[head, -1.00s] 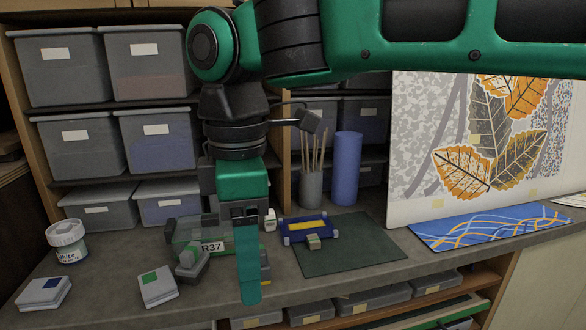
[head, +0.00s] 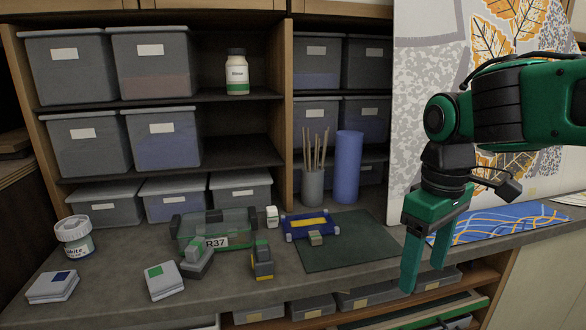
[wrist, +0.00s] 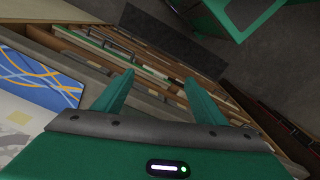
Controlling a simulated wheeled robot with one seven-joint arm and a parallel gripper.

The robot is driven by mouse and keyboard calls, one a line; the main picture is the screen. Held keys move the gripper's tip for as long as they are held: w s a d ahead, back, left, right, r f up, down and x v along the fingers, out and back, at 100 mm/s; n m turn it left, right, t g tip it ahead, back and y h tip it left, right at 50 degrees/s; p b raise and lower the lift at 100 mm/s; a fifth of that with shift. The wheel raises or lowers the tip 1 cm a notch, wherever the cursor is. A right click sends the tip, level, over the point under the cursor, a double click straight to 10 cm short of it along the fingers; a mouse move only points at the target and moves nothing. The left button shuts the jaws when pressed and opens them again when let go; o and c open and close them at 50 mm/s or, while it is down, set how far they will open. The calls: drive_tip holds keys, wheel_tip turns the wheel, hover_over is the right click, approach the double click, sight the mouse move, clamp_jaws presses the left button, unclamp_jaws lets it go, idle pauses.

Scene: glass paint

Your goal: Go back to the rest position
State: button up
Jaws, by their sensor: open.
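My gripper (head: 424,272) is at the right in the head view, in front of the counter's front edge. It points down, its two green fingers apart with nothing between them. In the wrist view my gripper (wrist: 158,95) is also open and empty, above the shelves and drawers below the counter. No object is near its fingertips.
The counter (head: 215,300) holds a white jar (head: 73,237), a clear R37 box (head: 213,231), small grey blocks, a blue-yellow tool (head: 310,225) on a dark mat (head: 350,245), and a blue patterned sheet (head: 500,225). A leaf-painted panel (head: 425,70) stands behind my arm.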

drive_tip(key=s+d+f+m, duration=0.5)
drive_tip(key=s+d+m, duration=0.1)
drive_tip(key=d, duration=0.3)
drive_tip(key=s+d+f+m, duration=0.4)
drive_tip(key=s+d+m, duration=0.3)
drive_tip(key=s+d, duration=0.1)
drive_tip(key=shift+d+f, duration=0.4)
drive_tip(key=shift+d, duration=0.15)
